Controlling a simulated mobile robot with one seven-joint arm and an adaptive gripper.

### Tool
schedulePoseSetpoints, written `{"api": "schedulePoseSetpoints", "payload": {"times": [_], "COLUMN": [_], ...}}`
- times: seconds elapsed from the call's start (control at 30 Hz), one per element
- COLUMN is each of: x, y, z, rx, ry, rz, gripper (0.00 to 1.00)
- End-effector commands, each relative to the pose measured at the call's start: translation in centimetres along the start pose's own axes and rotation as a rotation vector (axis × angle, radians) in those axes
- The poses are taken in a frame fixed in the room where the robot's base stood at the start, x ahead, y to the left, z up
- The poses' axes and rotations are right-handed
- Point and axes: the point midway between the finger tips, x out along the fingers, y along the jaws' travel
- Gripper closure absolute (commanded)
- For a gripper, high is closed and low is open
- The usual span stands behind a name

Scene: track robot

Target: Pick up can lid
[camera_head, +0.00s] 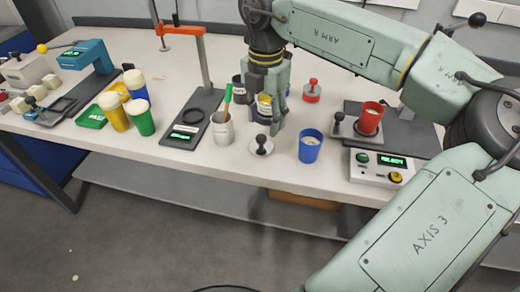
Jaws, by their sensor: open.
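A round silver lid with a black knob (261,146) lies on the white table near its front edge, between a white cup and a blue can (310,147). A red knobbed piece (312,92) sits farther back; I cannot tell whether it is a lid too. My gripper (267,122) points down over the middle of the table, behind the silver lid in the picture and apart from it. Its fingers are open. A small container with a yellowish top (264,104) shows at the fingers; I cannot tell whether it is between or behind them.
The white cup (222,128) with a green-handled tool stands left of the lid. A scale with an orange-topped post (187,125) is farther left. A red can (369,118) stands on a device at right, behind a control box (384,167). Yellow and green cans (140,117) stand at left.

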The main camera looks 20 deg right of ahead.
Motion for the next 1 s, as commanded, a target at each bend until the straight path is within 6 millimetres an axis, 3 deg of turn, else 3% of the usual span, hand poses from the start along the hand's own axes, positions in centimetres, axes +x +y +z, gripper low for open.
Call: {"api": "schedulePoseSetpoints", "payload": {"times": [0.5,0.77,1.0], "x": [6.2,6.2,6.2], "y": [0.5,0.5,0.5], "z": [-0.7,-0.7,-0.7], "rx": [-0.003,-0.002,-0.002], "ry": [0.001,0.001,0.001], "rz": [0.002,0.001,0.002], "gripper": [0.54,0.55,0.71]}}
